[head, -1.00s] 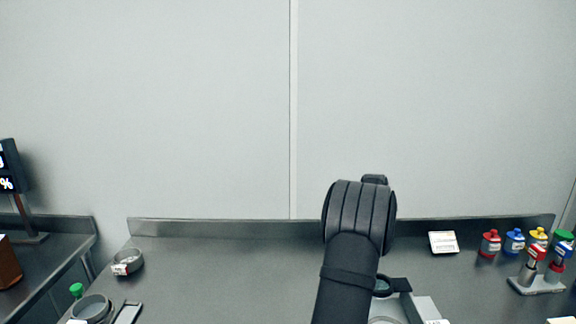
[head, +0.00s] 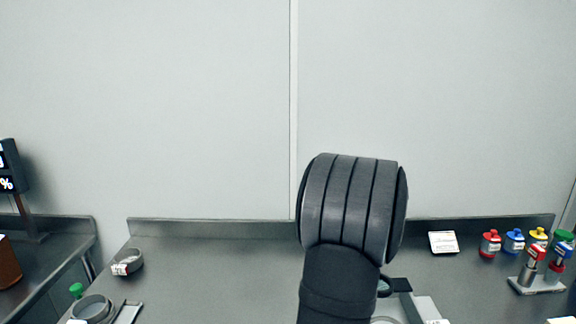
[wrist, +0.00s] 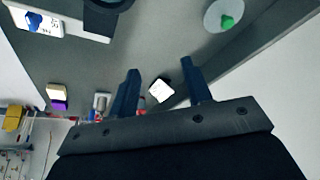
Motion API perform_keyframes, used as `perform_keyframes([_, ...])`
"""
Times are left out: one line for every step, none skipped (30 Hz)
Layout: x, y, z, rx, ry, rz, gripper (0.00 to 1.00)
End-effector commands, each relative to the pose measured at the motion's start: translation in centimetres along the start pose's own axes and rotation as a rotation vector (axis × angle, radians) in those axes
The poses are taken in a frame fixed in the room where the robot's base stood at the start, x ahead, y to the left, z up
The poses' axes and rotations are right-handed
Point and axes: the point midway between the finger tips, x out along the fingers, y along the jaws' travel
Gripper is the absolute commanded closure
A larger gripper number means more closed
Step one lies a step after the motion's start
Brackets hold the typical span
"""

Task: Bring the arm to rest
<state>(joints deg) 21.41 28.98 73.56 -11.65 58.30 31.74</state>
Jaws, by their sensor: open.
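My arm rises from the bottom of the head view, right of the middle, and its dark rounded joint stands in front of the wall and the bench's back edge. My gripper is hidden in the head view. In the wrist view my gripper (wrist: 165,90) shows two dark blue fingers spread apart with nothing between them. Beyond the fingers, a small white card (wrist: 162,91) lies on the grey bench top. It is not clear whether it is the white card (head: 443,242) at the back of the bench in the head view.
A display (head: 10,166) stands far left. The bench's left middle is clear.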

Motion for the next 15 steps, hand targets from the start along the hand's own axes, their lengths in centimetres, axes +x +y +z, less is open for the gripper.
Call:
perform_keyframes([-0.6, 0.2, 0.6, 0.016, 0.003, 0.006, 0.55])
perform_keyframes([-0.9, 0.4, 0.9, 0.027, 0.004, 0.011, 0.55])
perform_keyframes([-1.3, 0.6, 1.3, 0.043, 0.006, 0.018, 0.55])
perform_keyframes([-1.6, 0.8, 1.7, 0.055, 0.007, 0.022, 0.55])
perform_keyframes([-1.9, 0.9, 2.0, 0.067, 0.008, 0.026, 0.55])
perform_keyframes([-2.3, 1.2, 2.4, 0.083, 0.011, 0.033, 0.55])
perform_keyframes([-2.2, 1.1, 2.7, 0.089, 0.01, 0.037, 0.55])
perform_keyframes([-1.7, 0.3, 2.8, 0.086, 0.007, 0.036, 0.55])
perform_keyframes([-1.2, -0.5, 3.0, 0.083, 0.007, 0.036, 0.55])
perform_keyframes([-1.0, -1.0, 3.2, 0.085, 0.007, 0.036, 0.55])
perform_keyframes([-0.7, -1.6, 3.3, 0.084, 0.007, 0.036, 0.55])
perform_keyframes([-0.3, -2.3, 3.5, 0.083, 0.007, 0.036, 0.55])
perform_keyframes([0.0, -2.8, 3.6, 0.084, 0.008, 0.036, 0.55])
perform_keyframes([0.2, -3.3, 3.7, 0.084, 0.008, 0.036, 0.55])
perform_keyframes([0.6, -4.0, 3.9, 0.083, 0.008, 0.036, 0.55])
